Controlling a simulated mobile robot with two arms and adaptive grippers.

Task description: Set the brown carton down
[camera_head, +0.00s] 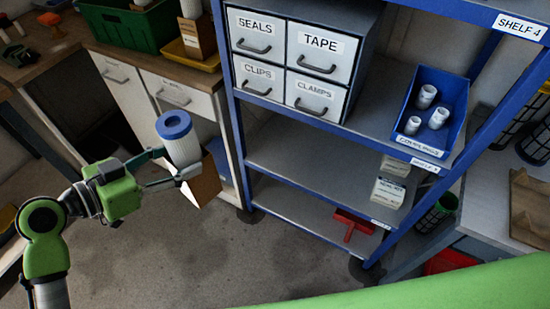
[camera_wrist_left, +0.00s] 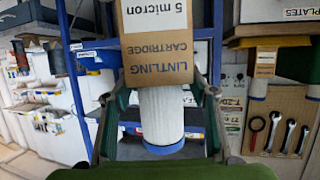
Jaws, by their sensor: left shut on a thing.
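Part of the carton is hidden by the cartridge and fingers. My right gripper is not in view.
The blue shelf unit (camera_head: 237,150) has labelled drawers (camera_head: 292,60) and a blue bin (camera_head: 432,110) of white cylinders. Its middle shelf (camera_head: 300,150) has bare room. Left, a counter holds a green crate (camera_head: 130,25) and a yellow tray (camera_head: 190,58) with another carton (camera_head: 205,33).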

